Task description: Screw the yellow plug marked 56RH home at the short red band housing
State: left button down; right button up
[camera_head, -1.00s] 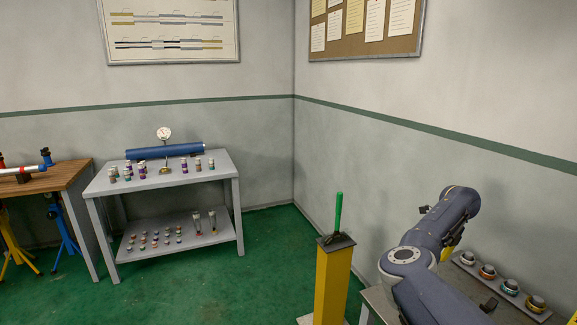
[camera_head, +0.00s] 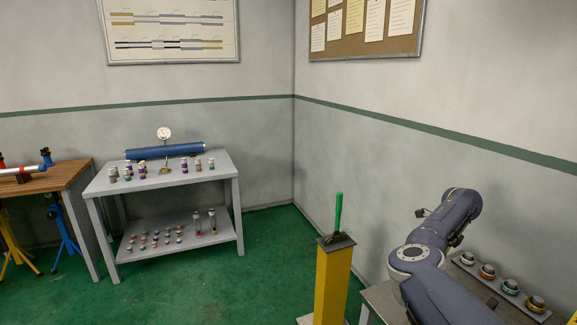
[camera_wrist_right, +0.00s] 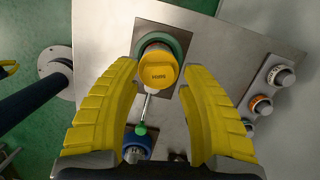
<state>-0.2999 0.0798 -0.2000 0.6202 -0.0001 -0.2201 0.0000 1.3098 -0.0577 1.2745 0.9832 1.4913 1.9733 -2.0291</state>
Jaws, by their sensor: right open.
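A yellow plug (camera_wrist_right: 158,72) with small dark lettering, too small to read surely, sits upright at a green ring (camera_wrist_right: 172,42) on a dark plate in the right wrist view. My right gripper (camera_wrist_right: 158,85) is open, its yellow fingers either side of the plug and apart from it. In the head view my right arm reaches over the grey table and its fingers are hidden. A white pipe with red parts (camera_head: 27,171) lies on the wooden table at far left; I cannot tell whether it is the short red band housing. My left gripper is not clearly in view.
A rack of banded plugs (camera_head: 497,284) lies to the right. A yellow post (camera_head: 333,281) stands left of my right arm. A grey shelf table (camera_head: 208,173) holds a blue cylinder (camera_head: 165,151).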

jog(key=shift+f, duration=0.7)
jog(key=shift+a, duration=0.1)
jog(key=shift+c, duration=0.3)
grip_shut()
